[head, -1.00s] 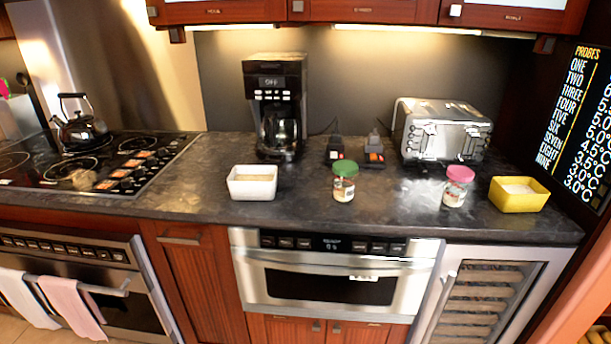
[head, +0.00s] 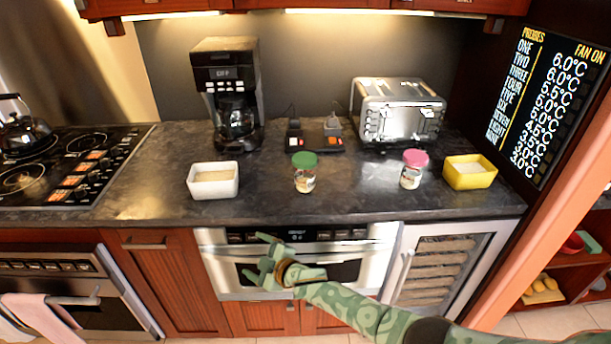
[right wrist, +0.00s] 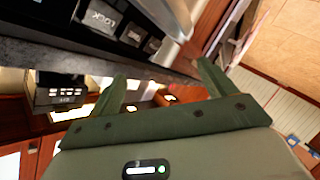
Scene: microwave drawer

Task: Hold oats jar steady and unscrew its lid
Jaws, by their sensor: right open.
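Two lidded glass jars stand upright on the dark counter in the head view. One jar (head: 304,180) has a green lid (head: 304,159). The other jar (head: 411,175) has a pink lid (head: 415,158). Both lids are on. I cannot read the labels, so I cannot tell which is the oats jar. My green right gripper (head: 256,256) is open and empty, in front of the microwave drawer, below the counter edge and below-left of the green-lidded jar. Its spread fingers also show in the right wrist view (right wrist: 163,88), with no jar between them. My left gripper is out of view.
A white bowl (head: 213,191) stands left of the jars and a yellow bowl (head: 488,181) right. Behind are a coffee maker (head: 227,60), small dark items (head: 315,141) and a toaster (head: 397,105). Bare counter (head: 350,205) lies between and before the jars.

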